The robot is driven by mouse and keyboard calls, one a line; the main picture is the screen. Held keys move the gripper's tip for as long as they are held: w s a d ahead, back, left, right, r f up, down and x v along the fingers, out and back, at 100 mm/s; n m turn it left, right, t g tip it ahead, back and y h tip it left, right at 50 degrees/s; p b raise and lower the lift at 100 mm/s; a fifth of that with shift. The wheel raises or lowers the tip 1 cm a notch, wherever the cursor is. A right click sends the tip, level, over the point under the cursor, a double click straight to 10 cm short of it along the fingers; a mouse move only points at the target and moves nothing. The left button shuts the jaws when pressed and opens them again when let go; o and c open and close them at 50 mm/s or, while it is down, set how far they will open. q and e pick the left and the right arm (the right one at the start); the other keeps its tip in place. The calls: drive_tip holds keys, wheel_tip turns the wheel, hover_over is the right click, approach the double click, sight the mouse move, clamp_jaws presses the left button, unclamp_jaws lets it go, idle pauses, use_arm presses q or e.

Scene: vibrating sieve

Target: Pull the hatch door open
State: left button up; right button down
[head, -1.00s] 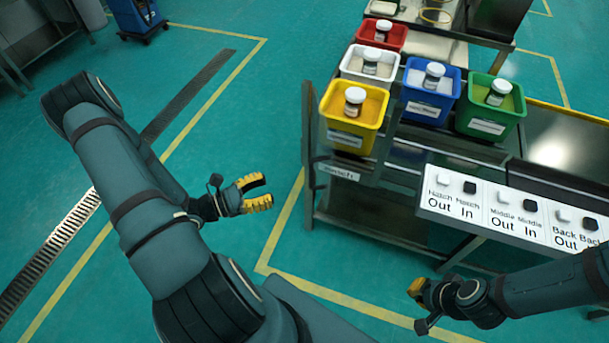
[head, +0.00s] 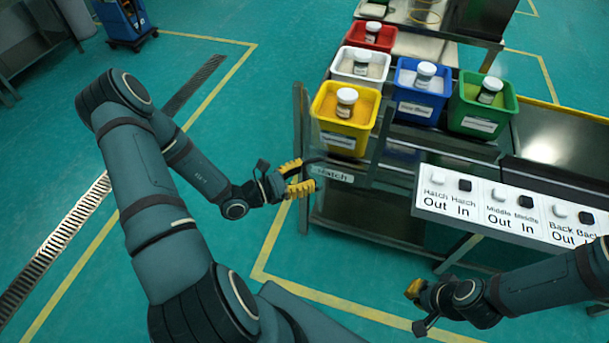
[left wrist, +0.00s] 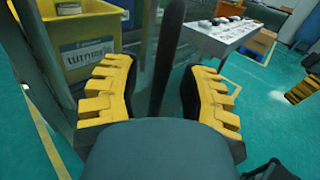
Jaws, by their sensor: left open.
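The hatch door shows at the near left end of the metal rack, marked by a white "Hatch" label (head: 333,174). My left gripper (head: 301,176) is open beside the left end of this label, its yellow fingers pointing right. In the left wrist view, a dark upright bar (left wrist: 167,55), which looks like the hatch handle, stands in the gap between the open fingers (left wrist: 160,80). I cannot tell whether they touch it. My right gripper (head: 414,296) is low at the right, away from the hatch; its finger gap is unclear.
Yellow (head: 345,138), white (head: 360,78), blue (head: 414,108), green (head: 480,125) and red (head: 371,45) bins with jars stand on the rack. A white button panel (head: 480,214) marked Hatch, Middle and Back is at the right. Floor left of the rack is free.

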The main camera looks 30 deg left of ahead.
use_arm(q)
clamp_jaws()
drive_tip(key=shift+a, duration=0.1)
drive_tip(key=s+a+m+g+h, duration=0.3)
drive_tip(key=a+m+g+h, duration=0.1)
drive_tip(key=a, duration=0.5)
drive_tip(key=shift+m+g+h, duration=0.3)
drive_tip(key=shift+g+h, duration=0.2)
drive_tip(key=shift+h, duration=0.1)
drive_tip(key=shift+s+a, duration=0.1)
unclamp_jaws()
